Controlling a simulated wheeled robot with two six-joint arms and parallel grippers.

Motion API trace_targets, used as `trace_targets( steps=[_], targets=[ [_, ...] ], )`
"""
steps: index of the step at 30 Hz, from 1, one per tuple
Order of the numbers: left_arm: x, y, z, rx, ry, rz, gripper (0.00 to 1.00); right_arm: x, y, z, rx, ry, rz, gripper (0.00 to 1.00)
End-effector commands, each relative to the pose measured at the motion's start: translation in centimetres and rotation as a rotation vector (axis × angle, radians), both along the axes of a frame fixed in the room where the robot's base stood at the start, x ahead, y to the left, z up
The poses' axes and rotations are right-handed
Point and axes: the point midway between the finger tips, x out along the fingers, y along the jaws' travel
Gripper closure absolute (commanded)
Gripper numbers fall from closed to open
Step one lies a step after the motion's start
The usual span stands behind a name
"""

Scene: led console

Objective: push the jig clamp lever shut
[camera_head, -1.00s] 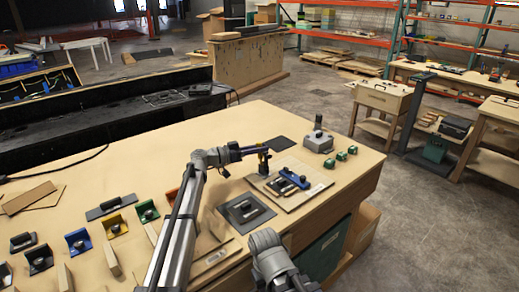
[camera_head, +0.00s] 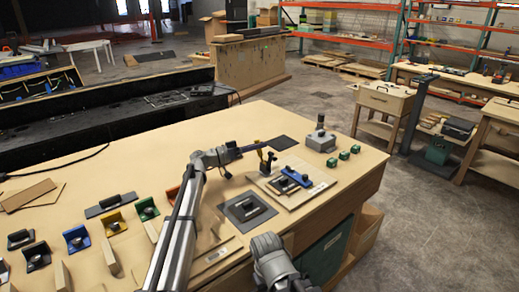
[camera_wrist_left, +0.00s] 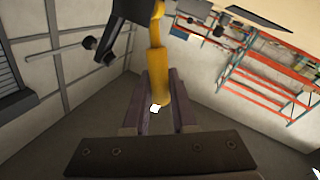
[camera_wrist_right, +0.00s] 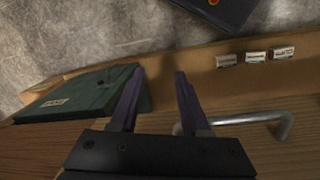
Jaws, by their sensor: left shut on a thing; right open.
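The yellow clamp lever (camera_head: 258,146) stands raised and tilted at the back-left edge of the jig (camera_head: 314,188). It also shows as a yellow bar (camera_wrist_left: 159,60) in the left wrist view, between the fingers. My left gripper (camera_wrist_left: 158,98) is shut on it. In the head view the left arm reaches in from the left to the lever, and the fingers are small there. A blue bar (camera_head: 295,177) lies across the jig, right of the lever. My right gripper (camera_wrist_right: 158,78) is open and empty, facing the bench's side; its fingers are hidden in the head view.
A grey plate with a black handle (camera_head: 246,208) lies left of the jig. Coloured brackets (camera_head: 114,222) line the left front. A metal handle (camera_wrist_right: 250,118) is near my right gripper.

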Motion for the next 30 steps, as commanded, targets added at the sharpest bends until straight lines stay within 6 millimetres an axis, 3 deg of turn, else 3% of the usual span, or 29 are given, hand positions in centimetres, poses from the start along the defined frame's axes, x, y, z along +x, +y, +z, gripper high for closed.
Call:
trace_targets(
  steps=[4,5,8,20,30],
  targets=[
    [0.0,0.1,0.0,0.003,0.000,0.001,1.00,0.0,0.0,0.1,0.000,0.000,0.000,0.54],
    [0.0,0.1,0.0,0.003,0.000,0.001,0.73,0.0,0.0,0.1,0.000,0.000,0.000,0.54],
    [0.0,0.0,0.0,0.003,-0.001,0.000,0.62,0.0,0.0,0.0,0.000,0.000,0.000,0.54],
    [0.0,0.0,0.5,0.003,-0.001,0.000,0.62,0.0,0.0,0.5,0.000,0.000,0.000,0.54],
    [0.0,0.0,4.0,0.003,-0.001,0.000,0.62,0.0,0.0,4.0,0.000,0.000,0.000,0.54]
  ],
)
